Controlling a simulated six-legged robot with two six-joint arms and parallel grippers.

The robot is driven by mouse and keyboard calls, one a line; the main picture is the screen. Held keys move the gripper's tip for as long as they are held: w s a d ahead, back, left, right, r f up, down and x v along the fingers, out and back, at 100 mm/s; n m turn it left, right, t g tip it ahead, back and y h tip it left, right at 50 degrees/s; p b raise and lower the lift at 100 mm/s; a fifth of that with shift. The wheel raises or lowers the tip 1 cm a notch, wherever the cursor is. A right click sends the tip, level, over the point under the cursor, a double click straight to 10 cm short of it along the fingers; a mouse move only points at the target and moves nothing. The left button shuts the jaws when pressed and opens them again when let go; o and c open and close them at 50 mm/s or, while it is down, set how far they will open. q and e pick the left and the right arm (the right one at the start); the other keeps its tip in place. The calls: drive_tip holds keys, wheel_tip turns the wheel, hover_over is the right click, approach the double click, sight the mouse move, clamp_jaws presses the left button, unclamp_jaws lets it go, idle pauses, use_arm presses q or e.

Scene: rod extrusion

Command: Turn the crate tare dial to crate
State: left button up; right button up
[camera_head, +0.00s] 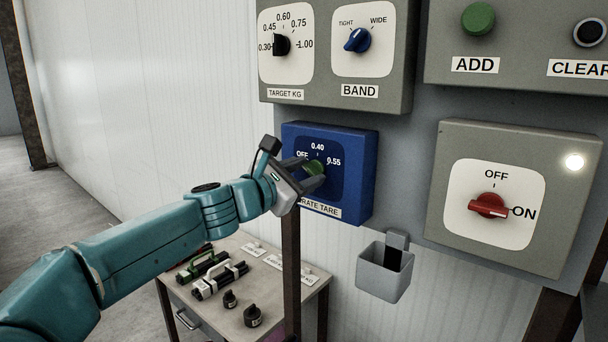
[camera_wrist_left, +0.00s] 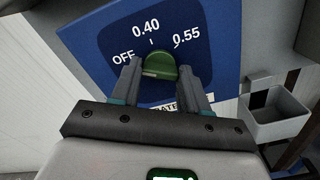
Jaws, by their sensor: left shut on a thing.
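The crate tare dial (camera_head: 316,167) is a green knob on a blue box (camera_head: 357,192) marked OFF, 0.40 and 0.55. The label below it is partly hidden and reads "RATE TARE". My left gripper (camera_head: 311,173) is at the box with a finger on either side of the knob, shut on it. In the left wrist view the green knob (camera_wrist_left: 160,66) sits between the two fingertips, below the 0.40 mark. I cannot tell for sure which mark it points to. My right gripper is not in view.
Above are the target dial (camera_head: 282,45) and blue band knob (camera_head: 357,40). At right is a red switch (camera_head: 488,206) near ON. A grey bin (camera_head: 384,276) hangs below. A table (camera_head: 285,317) at lower left holds several dark parts.

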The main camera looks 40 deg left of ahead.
use_arm(q)
drive_tip(key=shift+f, duration=0.15)
drive_tip(key=shift+f+m+b, duration=0.1)
drive_tip(key=shift+m+b, duration=0.55)
drive_tip(key=shift+m, duration=0.35)
drive_tip(key=m+b, duration=0.1)
drive_tip(key=m, duration=0.2)
drive_tip(key=shift+m+b, duration=0.3)
drive_tip(key=shift+b, duration=0.05)
drive_tip(key=m+b, duration=0.2)
drive_tip(key=m, duration=0.3)
drive_tip(key=shift+d+m, duration=0.1)
drive_tip(key=shift+m, duration=0.6)
